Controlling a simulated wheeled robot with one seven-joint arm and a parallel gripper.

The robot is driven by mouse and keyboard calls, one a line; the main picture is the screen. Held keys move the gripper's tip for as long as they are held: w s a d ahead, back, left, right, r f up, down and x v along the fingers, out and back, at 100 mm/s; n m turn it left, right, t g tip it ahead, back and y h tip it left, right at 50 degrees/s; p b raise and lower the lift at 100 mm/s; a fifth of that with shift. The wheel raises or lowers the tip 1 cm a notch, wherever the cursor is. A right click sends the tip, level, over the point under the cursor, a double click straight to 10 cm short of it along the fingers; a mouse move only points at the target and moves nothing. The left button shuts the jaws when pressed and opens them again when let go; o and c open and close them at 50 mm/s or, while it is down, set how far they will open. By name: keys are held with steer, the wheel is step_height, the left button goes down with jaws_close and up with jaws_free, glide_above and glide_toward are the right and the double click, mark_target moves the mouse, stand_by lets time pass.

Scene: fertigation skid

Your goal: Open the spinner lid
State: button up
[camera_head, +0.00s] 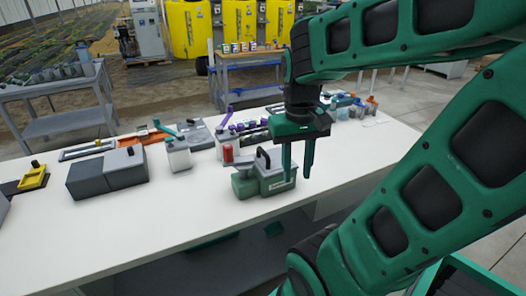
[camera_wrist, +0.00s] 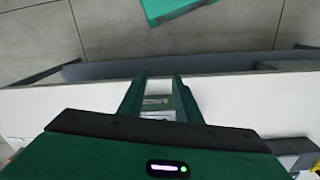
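A squat green unit with a grey top, a black loop handle and a pale label on its front (camera_head: 277,186) stands on the white bench; it looks like the spinner, though its name is not readable. Its lid looks closed. My gripper (camera_head: 297,167) points down at the unit's right side, its two fingers apart. One finger overlaps the unit in the head view; contact cannot be told. In the wrist view my gripper (camera_wrist: 160,92) has a gap between its fingers, where part of a grey-green thing with a pale label (camera_wrist: 157,103) shows.
A dark grey box (camera_head: 107,172) and a white bottle with a teal lever (camera_head: 178,155) stand farther left. Small bottles (camera_head: 352,108) stand at the back right. The bench front (camera_head: 190,222) is clear.

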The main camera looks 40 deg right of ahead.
steer(key=w+d+r+n+h, duration=0.1)
steer(key=w+d+r, duration=0.1)
steer(key=w, duration=0.4)
steer(key=w+d+r, duration=0.1)
steer(key=w+r, duration=0.1)
steer(key=w, duration=0.3)
steer(key=n, duration=0.2)
glide_toward(263, 151)
steer(key=shift+h, duration=0.3)
steer(key=f, duration=0.5)
steer(key=d+f, duration=0.1)
steer(key=f, duration=0.2)
steer(key=shift+r, duration=0.1)
jaws_close()
